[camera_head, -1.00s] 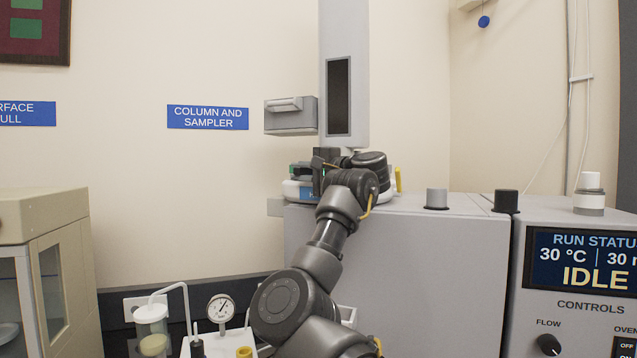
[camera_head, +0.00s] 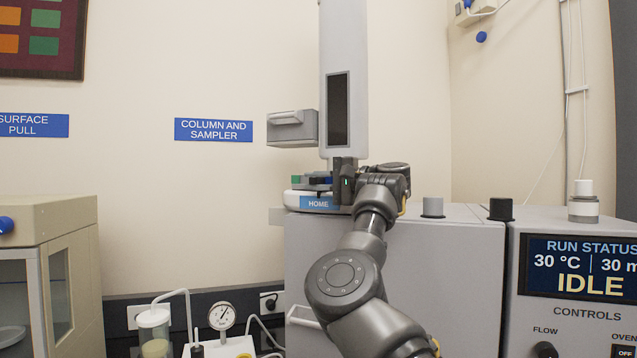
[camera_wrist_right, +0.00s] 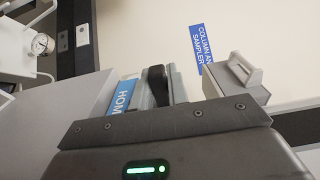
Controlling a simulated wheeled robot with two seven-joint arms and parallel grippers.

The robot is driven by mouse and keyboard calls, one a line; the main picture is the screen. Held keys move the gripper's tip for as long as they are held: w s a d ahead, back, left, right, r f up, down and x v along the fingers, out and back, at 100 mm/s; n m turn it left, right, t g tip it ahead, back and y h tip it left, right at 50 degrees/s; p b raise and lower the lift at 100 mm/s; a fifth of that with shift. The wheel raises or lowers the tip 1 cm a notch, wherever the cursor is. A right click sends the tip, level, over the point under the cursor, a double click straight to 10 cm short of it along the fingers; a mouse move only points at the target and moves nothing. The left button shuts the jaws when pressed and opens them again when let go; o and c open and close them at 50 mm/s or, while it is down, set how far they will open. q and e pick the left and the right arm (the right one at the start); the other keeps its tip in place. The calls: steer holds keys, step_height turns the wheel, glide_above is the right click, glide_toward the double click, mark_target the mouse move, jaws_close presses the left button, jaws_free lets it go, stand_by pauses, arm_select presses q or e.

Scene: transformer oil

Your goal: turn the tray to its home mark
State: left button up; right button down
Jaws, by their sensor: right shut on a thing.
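The tray (camera_head: 316,186) is a low dark piece with small green and blue parts, on a white rounded base under the tall grey sampler column (camera_head: 345,40). A blue HOME mark (camera_head: 318,202) is on the front of the base; it also shows, cut off, in the right wrist view (camera_wrist_right: 122,97). My right gripper (camera_head: 339,180) is shut on the tray at its right front, just above and right of the mark. The gripped part is mostly hidden by the gripper. My left gripper is not in view.
A control panel (camera_head: 580,270) reads IDLE at right. A pressure gauge (camera_head: 222,316) stands low in front.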

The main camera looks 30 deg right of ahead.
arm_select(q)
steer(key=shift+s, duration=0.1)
arm_select(e)
steer(key=shift+r, duration=0.1)
steer(key=c, duration=1.4)
jaws_free()
steer(key=shift+w+a, duration=0.1)
steer(key=shift+w, duration=0.05)
steer(key=shift+o, duration=0.2)
